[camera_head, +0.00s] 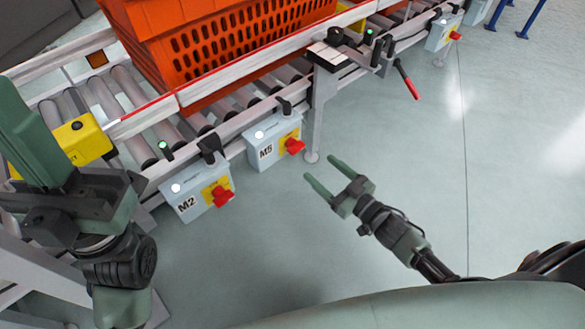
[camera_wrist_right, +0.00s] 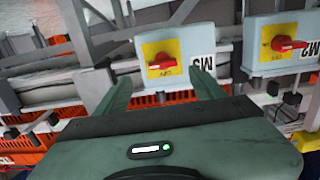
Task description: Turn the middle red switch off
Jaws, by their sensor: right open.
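My right gripper (camera_head: 320,168) is open and empty, a little right of the M5 switch. In the right wrist view the M5 switch (camera_wrist_right: 162,63) lies between the fingers, its handle roughly horizontal; the M2 switch (camera_wrist_right: 288,43) is at right. My left gripper (camera_head: 75,200) is at the left, its jaws unclear.
An orange tote (camera_head: 150,25) sits on the roller conveyor (camera_head: 130,115) behind the boxes. A yellow sensor box (camera_head: 83,139) is at left. A red-handled lever (camera_head: 410,87) juts from the frame, and a support leg (camera_head: 318,110) stands right of M5. The floor (camera_head: 390,150) at right is clear.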

